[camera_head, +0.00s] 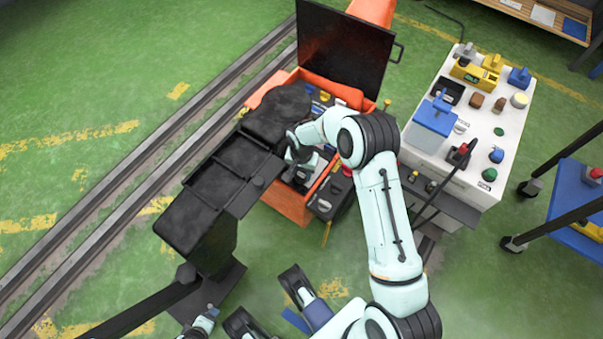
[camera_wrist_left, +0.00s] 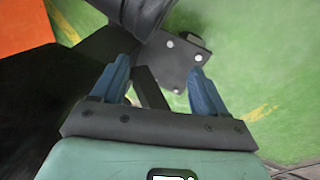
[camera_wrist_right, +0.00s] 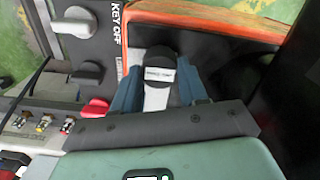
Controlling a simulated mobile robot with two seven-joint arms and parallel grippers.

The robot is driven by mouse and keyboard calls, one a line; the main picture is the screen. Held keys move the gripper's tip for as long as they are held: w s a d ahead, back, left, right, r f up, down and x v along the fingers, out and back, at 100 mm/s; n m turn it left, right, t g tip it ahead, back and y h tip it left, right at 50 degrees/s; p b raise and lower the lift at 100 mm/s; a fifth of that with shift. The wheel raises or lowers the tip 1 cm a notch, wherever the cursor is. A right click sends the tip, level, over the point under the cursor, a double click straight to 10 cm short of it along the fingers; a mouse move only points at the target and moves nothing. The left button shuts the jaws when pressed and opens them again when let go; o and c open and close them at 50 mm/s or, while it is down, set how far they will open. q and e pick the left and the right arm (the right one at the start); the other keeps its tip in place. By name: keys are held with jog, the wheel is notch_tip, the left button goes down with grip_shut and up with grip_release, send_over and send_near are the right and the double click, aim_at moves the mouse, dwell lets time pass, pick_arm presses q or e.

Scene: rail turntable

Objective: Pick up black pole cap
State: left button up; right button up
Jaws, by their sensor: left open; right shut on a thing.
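My right gripper (camera_wrist_right: 158,90) is shut on a black cap (camera_wrist_right: 158,62) with a rounded top and a white label, taken to be the black pole cap. The fingers are on either side of it in the right wrist view. In the head view the right gripper (camera_head: 298,152) reaches in over the orange box; the cap cannot be made out clearly there. My left gripper (camera_wrist_left: 160,88) is open and empty in the left wrist view, with a dark post and a bolted plate beyond its fingers.
An orange box (camera_head: 288,203) with a raised dark lid (camera_head: 345,45) stands around the right gripper. A black console (camera_head: 200,222) is at its left, a white control table (camera_head: 487,150) at its right. Rails (camera_head: 110,190) cross the green floor. A blue cart (camera_head: 578,195) stands far right.

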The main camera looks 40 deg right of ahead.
aim_at(302, 174)
pick_arm(q)
jog(key=s+d+r+g+h+p, duration=0.1)
jog(key=s+d+r+g+p, duration=0.1)
jog(key=s+d+r+p, duration=0.1)
jog(key=s+r+p, duration=0.1)
jog(key=s+r, duration=0.1)
jog(key=s, duration=0.1)
jog(key=shift+s+d+m, duration=0.15)
jog(key=shift+d+m, duration=0.1)
jog(key=shift+m, duration=0.05)
pick_arm(e)
notch_tip(302, 174, up, 20)
jog(key=shift+f, duration=0.1)
